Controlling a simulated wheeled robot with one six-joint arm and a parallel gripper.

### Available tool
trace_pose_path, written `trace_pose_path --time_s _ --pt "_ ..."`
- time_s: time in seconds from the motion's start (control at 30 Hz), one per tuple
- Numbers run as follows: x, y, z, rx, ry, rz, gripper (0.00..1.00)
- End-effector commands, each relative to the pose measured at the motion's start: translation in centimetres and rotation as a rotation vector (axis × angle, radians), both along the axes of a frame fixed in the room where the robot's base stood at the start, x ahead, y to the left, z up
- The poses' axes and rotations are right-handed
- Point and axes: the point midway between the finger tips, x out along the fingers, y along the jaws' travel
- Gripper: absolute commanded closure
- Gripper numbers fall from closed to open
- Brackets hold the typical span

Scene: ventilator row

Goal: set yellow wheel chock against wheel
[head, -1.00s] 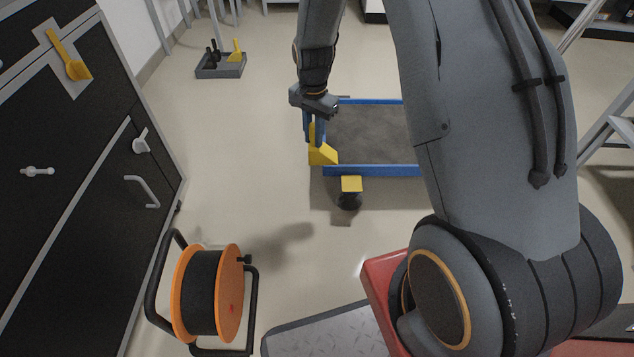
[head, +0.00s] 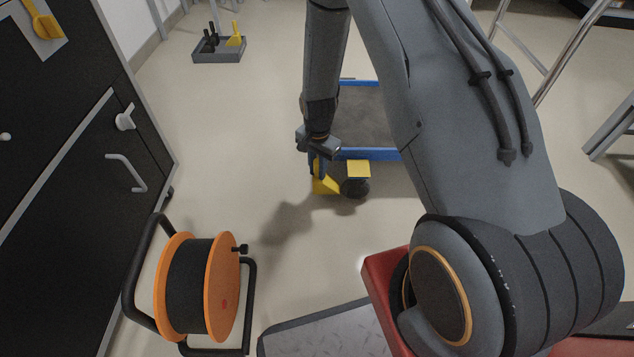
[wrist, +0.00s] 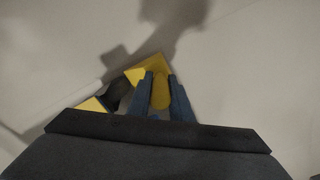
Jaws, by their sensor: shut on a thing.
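The yellow wheel chock (head: 327,186) is low at the floor in the head view, just left of the dark caster wheel (head: 355,188) under the blue-framed cart (head: 370,154). My gripper (head: 316,168) is shut on the chock's upright handle from above. In the wrist view the chock (wrist: 151,72) shows between and beyond the blue fingertips of my gripper (wrist: 161,88), with the dark wheel (wrist: 118,92) close on its left. I cannot tell whether the chock touches the wheel or rests fully on the floor.
An orange cable reel (head: 222,290) with a black frame stands at front left. A dark cabinet (head: 60,190) lines the left side. A grey tray (head: 219,57) with another yellow piece lies at the back. Floor left of the cart is clear.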

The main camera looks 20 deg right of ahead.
Motion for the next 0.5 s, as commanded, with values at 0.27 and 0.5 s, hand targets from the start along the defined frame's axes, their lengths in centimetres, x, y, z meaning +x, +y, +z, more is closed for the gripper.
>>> trace_pose_path --time_s 0.27,0.5 --pt "0.1 0.0 -2.0 0.0 0.0 0.0 1.0" --pt "0.1 0.0 -5.0 0.0 0.0 0.0 1.0"
